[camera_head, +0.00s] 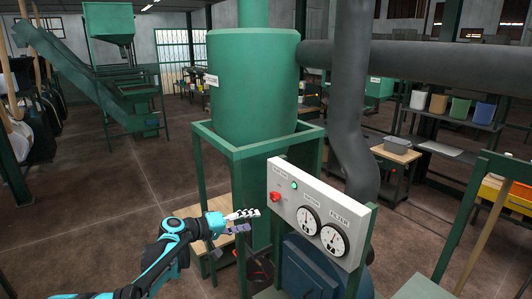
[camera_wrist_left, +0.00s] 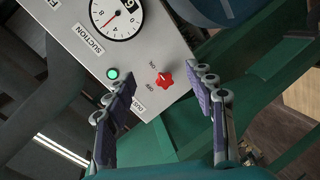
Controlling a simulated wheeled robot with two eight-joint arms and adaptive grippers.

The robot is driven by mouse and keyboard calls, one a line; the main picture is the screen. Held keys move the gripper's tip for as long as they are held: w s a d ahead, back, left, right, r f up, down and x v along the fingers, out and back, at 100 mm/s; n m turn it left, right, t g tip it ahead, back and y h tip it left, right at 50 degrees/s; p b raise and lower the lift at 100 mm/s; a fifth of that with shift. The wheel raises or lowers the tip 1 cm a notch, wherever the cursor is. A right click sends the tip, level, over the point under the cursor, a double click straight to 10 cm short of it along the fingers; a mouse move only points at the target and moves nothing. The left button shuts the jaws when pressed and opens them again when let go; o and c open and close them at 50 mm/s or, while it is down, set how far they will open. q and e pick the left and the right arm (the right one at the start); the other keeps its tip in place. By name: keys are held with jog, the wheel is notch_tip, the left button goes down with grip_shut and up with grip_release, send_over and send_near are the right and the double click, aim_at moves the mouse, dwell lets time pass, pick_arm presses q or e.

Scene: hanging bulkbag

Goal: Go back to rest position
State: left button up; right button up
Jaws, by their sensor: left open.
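My left gripper (camera_head: 243,222) is open and empty in the head view, in front of the green machine and to the left of its control panel (camera_head: 316,217). In the left wrist view its two purple-padded fingers (camera_wrist_left: 167,118) stand apart, with the panel's red knob (camera_wrist_left: 165,80) beyond the gap and not touched. The knob also shows in the head view (camera_head: 275,197). A green light (camera_wrist_left: 112,73) is lit beside the knob. The panel carries two white dial gauges, one marked suction (camera_head: 309,221) and one marked filter (camera_head: 334,239). My right gripper is not in view.
The green cyclone drum (camera_head: 252,90) in its frame stands behind the panel, with a dark grey duct (camera_head: 348,110) to its right. Shelves with coloured bins (camera_head: 460,108) stand at the right. Open brown floor (camera_head: 100,210) lies to the left.

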pick_arm(q)
jog(key=s+a+f+m+g+y+b, duration=0.1)
jog(key=s+f+y, duration=0.15)
jog(key=s, duration=0.75)
jog(key=s+a+f+g+y+b, duration=0.1)
jog(key=s+y, duration=0.3)
jog(key=s, duration=0.6)
jog(key=s+a+f+m+y, duration=0.1)
jog(key=s+a+f, duration=0.3)
jog(key=s, duration=0.4)
jog(key=s+a+f+y+b, duration=0.1)
jog(key=s+a+f+y, duration=0.3)
jog(key=s, duration=0.4)
jog(key=shift+s+f+m, duration=0.25)
jog(key=shift+f+m, duration=0.15)
jog(key=shift+f, duration=0.1)
